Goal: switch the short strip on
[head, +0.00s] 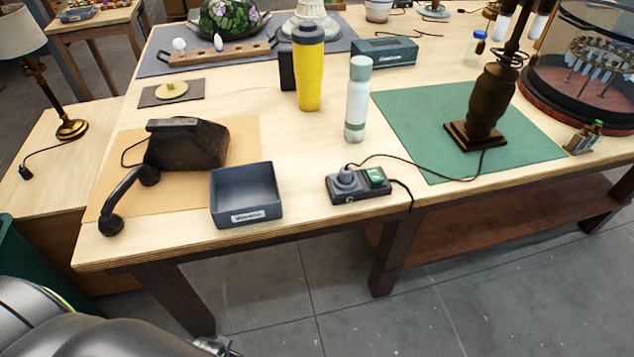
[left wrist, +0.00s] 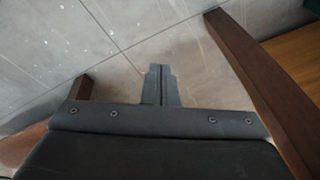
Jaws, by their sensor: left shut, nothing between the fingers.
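The short power strip (head: 345,196) lies near the front edge of the table, in the middle of the head view. A round grey plug (head: 346,177) sits in its left end. A green switch (head: 376,176) is on its right end; I cannot tell which way it is tipped. A dark cable runs from the plug towards the dark lamp base (head: 487,105) on the green mat (head: 408,103). My left gripper (left wrist: 161,84) is shut and empty in the left wrist view, pointing at the floor, away from the strip. My right gripper is in neither view.
A grey open bin (head: 246,198) stands left of the strip, with an old telephone (head: 187,146) behind it. A white bottle (head: 357,100) and a yellow tumbler (head: 308,70) stand behind the strip. A second dark cord leaves the strip's right end at the table edge.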

